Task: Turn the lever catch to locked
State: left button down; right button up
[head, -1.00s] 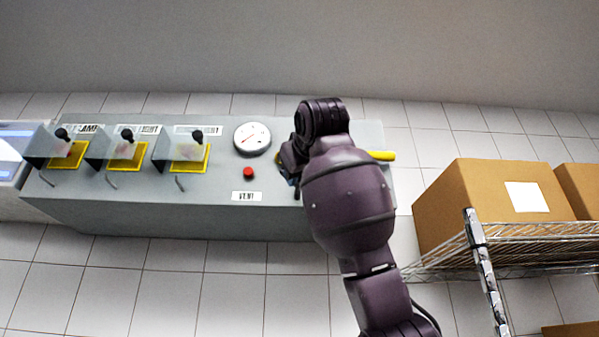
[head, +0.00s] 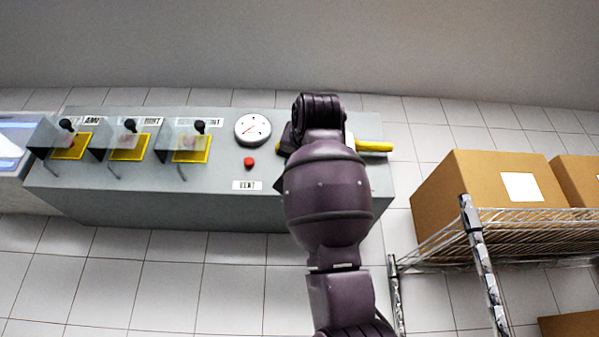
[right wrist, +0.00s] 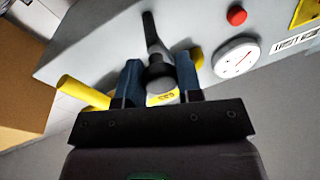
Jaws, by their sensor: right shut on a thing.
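The black lever (right wrist: 152,32) stands on the grey console, its rounded end between the two blue fingers of my right gripper (right wrist: 158,82) in the right wrist view. The gripper is shut on that end. A yellow bar (right wrist: 82,92) runs behind the lever and fingers; it also sticks out right of my arm in the head view (head: 374,146). My right arm hides the lever and fingertips in the head view. No locked mark is readable. My left gripper is not in view.
Left of my arm on the console (head: 215,205) are a round gauge (head: 252,129), a red button (head: 249,162) and several clear-covered switches on yellow plates (head: 191,157). A wire rack (head: 500,228) with cardboard boxes (head: 465,190) stands close on the right.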

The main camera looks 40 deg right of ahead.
jog(key=m, duration=0.3)
jog(key=shift+a+h, duration=0.1)
jog(key=shift+h, duration=0.3)
jog(key=m, duration=0.3)
jog(key=shift+h, duration=0.3)
jog(key=m, duration=0.3)
jog(key=shift+r+m+h+p, duration=0.1)
jog(key=shift+m+h+p, duration=0.2)
jog(key=shift+h+p, duration=0.1)
jog(key=shift+m+g+h, duration=0.3)
jog(key=shift+m, duration=0.5)
jog(key=o, duration=0.9)
jog(key=shift+s, duration=0.1)
jog(key=shift+o, duration=0.2)
